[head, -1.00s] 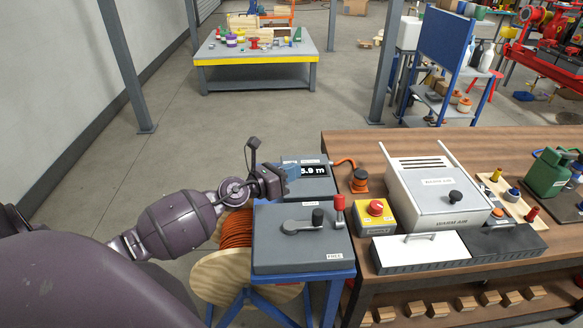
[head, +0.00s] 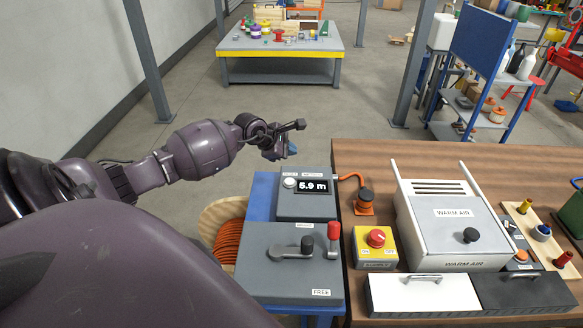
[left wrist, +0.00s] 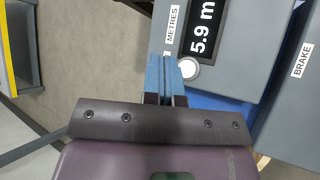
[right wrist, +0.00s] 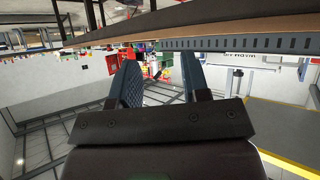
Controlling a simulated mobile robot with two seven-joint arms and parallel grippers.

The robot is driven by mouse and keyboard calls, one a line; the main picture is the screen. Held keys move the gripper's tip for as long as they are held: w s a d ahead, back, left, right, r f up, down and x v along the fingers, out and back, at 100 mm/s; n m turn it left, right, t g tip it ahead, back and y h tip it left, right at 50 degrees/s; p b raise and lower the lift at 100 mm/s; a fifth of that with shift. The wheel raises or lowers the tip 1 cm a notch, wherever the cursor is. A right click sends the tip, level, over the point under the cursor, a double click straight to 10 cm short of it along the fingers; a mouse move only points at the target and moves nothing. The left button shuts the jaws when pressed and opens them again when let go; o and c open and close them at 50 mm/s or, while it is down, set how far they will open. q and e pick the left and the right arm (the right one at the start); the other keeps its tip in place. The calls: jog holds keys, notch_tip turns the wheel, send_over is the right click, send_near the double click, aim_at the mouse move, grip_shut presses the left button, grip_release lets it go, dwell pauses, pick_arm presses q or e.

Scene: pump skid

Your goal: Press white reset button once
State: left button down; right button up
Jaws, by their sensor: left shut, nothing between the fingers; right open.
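The white reset button (head: 290,183) is a small round button on the grey metres box (head: 304,208), left of the display (head: 312,186), which reads 5.9 m. The button also shows in the left wrist view (left wrist: 188,68), right beside my fingertips in the picture. My left gripper (head: 287,152) is shut and empty, above and behind the box in the head view; in the left wrist view its blue fingers (left wrist: 164,76) are together. I cannot tell its exact height over the button, but it looks apart from it. My right gripper (right wrist: 160,75) is open, away from the box.
The brake box (head: 295,262) with a black-knobbed lever and red-topped post stands in front. A yellow box with a red button (head: 376,238), an orange cable fitting (head: 365,200) and the warm air unit (head: 450,225) are to the right on the wooden bench.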

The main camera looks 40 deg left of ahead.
aim_at(290, 182)
pick_arm(q)
notch_tip(290, 182, down, 8)
jog(key=b, duration=0.5)
jog(key=shift+f, duration=0.45)
pick_arm(e)
notch_tip(290, 182, down, 6)
jog(key=shift+s, duration=0.2)
jog(key=shift+w+a+r, duration=0.15)
jog(key=shift+w+r, duration=0.25)
jog(key=shift+w, duration=0.2)
jog(key=shift+s+f, duration=0.1)
jog(key=shift+s+f, duration=0.35)
jog(key=shift+s, duration=0.15)
jog(key=shift+w+r, duration=0.1)
jog(key=shift+w, duration=0.05)
